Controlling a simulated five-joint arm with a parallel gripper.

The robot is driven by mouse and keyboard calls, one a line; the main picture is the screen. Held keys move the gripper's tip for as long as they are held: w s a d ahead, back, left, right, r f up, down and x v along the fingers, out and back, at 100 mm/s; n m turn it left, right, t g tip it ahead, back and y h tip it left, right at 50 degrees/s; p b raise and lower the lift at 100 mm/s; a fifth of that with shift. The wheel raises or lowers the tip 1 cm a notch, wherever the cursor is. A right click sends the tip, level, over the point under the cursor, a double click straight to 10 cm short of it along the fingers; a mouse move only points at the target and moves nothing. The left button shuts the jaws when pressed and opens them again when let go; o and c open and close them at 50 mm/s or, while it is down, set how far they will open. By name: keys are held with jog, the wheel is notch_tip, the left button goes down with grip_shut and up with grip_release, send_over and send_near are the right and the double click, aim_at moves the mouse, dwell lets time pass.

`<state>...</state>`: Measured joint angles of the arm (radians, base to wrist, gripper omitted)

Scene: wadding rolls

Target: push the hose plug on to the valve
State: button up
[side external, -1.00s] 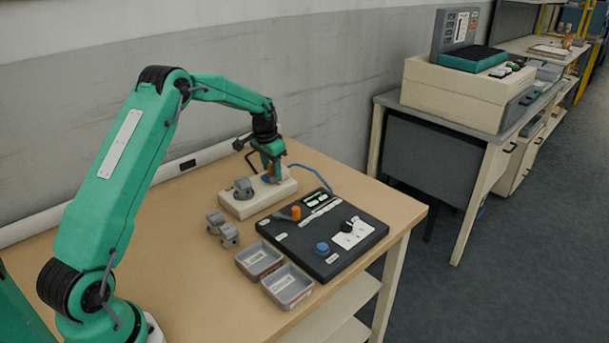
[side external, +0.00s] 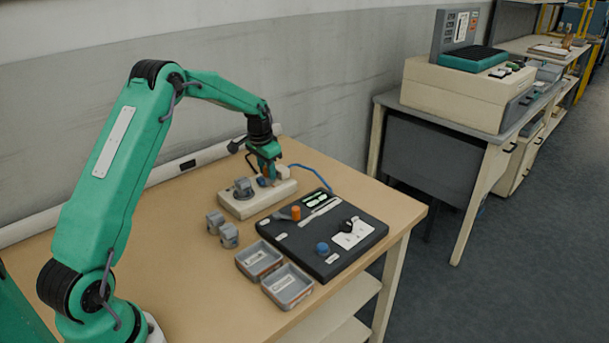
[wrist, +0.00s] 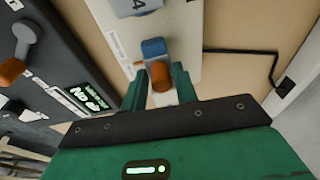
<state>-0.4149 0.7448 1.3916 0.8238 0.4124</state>
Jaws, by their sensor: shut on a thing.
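My gripper (side external: 266,172) reaches down over the cream block (side external: 232,207) at the back of the table. In the wrist view, its two green fingers (wrist: 160,85) close around an orange piece, which I take as the hose plug (wrist: 158,76). A blue part (wrist: 153,47) lies just beyond the orange end, in line with it; I cannot tell whether they touch or are one piece. A grey fitting (side external: 243,188) stands on the block, left of the gripper; I cannot tell which part is the valve. The fingers partly hide the plug in the side view.
A black panel (side external: 290,240) with an orange knob and a blue knob lies in front of the block. Two grey trays (side external: 258,259) and two loose grey fittings (side external: 228,236) lie nearby. A blue hose (side external: 312,172) runs behind. The table's left part is clear.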

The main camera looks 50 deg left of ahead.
aim_at(260, 178)
jog(key=shift+s+a+r, duration=0.1)
jog(key=shift+s+a, duration=0.05)
jog(key=shift+s, duration=0.6)
jog(key=shift+s+a, duration=0.15)
jog(key=shift+s, duration=0.55)
jog(key=o, duration=0.5)
jog(key=shift+d, duration=0.15)
jog(key=shift+r, duration=3.45)
jog(key=shift+d, duration=0.1)
